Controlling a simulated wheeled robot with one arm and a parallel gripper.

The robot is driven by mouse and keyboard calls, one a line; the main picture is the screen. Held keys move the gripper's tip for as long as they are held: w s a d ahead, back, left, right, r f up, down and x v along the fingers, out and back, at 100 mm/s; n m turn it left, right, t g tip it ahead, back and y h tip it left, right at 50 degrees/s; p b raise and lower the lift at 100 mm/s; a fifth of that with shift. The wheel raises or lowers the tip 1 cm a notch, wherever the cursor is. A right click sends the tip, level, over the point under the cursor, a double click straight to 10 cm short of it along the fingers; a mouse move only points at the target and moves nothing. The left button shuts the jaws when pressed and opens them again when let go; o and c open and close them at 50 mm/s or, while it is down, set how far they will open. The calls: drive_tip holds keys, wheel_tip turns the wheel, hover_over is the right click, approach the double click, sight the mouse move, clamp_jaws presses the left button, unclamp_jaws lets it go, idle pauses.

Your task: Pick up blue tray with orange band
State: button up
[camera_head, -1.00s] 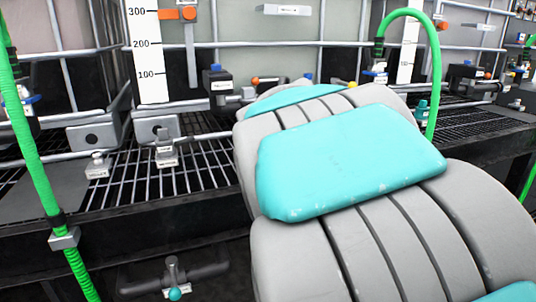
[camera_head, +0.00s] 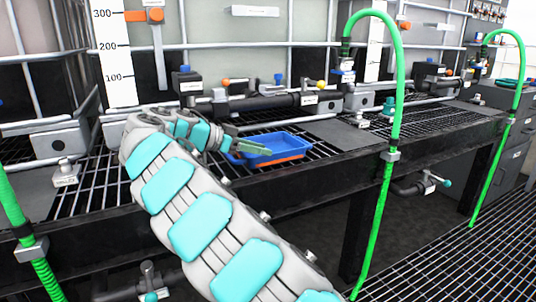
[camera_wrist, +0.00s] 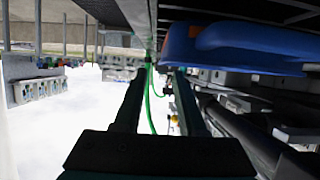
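A blue tray (camera_head: 284,151) with an orange band along its lower edge sits on the black grated shelf (camera_head: 330,147) in the head view. My arm reaches in from below, and my gripper (camera_head: 238,146) is at the tray's left end. In the wrist view my gripper (camera_wrist: 160,76) has its two fingers well apart with nothing between them. The tray (camera_wrist: 245,42) shows there as a blue rounded edge, right of the fingers. Whether a finger touches the tray is hard to tell.
Behind the tray are a dark pipe (camera_head: 270,104) with valves and a white scale strip (camera_head: 115,60). A green hose (camera_head: 398,90) arches to the right of the tray. Grey brackets (camera_head: 60,142) stand on the left. The shelf's black front edge (camera_head: 300,185) runs below the tray.

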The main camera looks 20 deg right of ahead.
sight(280, 153)
drive_tip(key=shift+w+p+x, duration=0.15)
drive_tip(key=shift+p+x, duration=0.2)
drive_tip(key=shift+x, duration=1.6)
drive_tip(key=shift+w+p+x, duration=0.15)
drive_tip(key=shift+p+x, duration=0.2)
drive_tip(key=shift+x, duration=1.6)
drive_tip(key=shift+f, duration=0.1)
drive_tip(key=shift+a, duration=0.1)
drive_tip(key=shift+c, duration=0.3)
clamp_jaws()
